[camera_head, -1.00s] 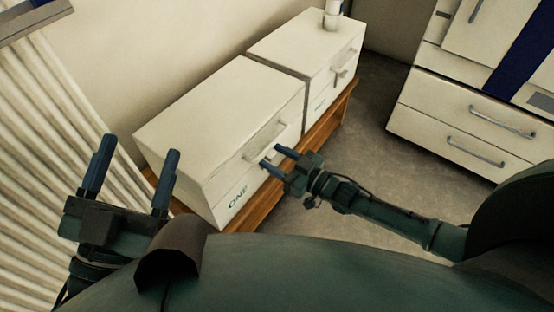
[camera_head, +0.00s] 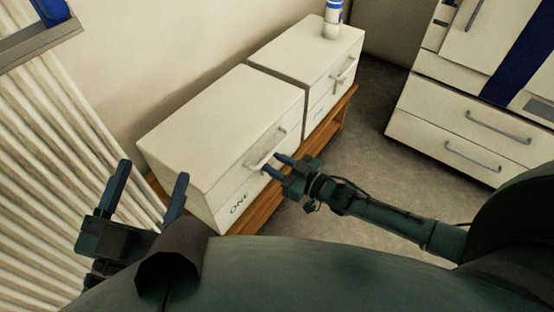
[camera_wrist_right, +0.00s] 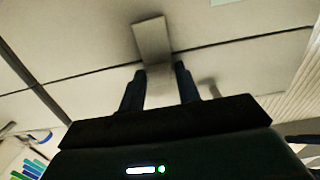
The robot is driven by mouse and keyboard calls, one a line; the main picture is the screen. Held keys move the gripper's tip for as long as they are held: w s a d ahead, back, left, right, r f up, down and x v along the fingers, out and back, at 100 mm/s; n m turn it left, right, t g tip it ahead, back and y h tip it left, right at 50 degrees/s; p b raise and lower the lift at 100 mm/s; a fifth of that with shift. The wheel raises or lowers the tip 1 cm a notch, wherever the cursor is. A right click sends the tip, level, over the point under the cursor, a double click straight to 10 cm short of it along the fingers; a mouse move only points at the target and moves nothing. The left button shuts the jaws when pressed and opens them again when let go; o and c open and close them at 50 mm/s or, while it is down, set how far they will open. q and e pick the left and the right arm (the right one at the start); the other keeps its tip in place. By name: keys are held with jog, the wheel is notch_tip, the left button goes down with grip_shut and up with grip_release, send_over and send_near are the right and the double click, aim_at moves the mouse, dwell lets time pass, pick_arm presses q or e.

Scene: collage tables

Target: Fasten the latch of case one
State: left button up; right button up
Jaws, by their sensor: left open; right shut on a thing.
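Case one (camera_head: 205,120) is a white box marked ONE, standing on a low wooden table with its lid down. Its front has a bar handle and a small pale latch (camera_head: 264,160). My right gripper (camera_head: 272,163) is at the case front, shut on the latch. In the right wrist view the latch (camera_wrist_right: 152,38) is a flat pale plate between the two fingers, lying across the dark seam of the case. Its gripped end is partly hidden by the fingers. My left gripper (camera_head: 152,172) is open and empty, left of the case and apart from it.
A second white case (camera_head: 310,50) stands behind case one on the wooden table (camera_head: 262,212), with a white and blue bottle (camera_head: 332,20) on top. A white drawer cabinet (camera_head: 440,120) stands at the right. A ribbed pale surface (camera_head: 60,150) is at the left. Grey floor lies between.

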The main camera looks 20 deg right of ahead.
jog(key=shift+w+a+r+g, duration=0.1)
jog(key=shift+g, duration=0.2)
pick_arm(q)
jog(key=shift+s+f+n+g, duration=0.2)
jog(key=shift+f+n+g, duration=0.05)
jog(key=shift+n+g, duration=0.05)
pick_arm(e)
jog(key=o, duration=0.8)
pick_arm(q)
jog(key=shift+y, duration=0.3)
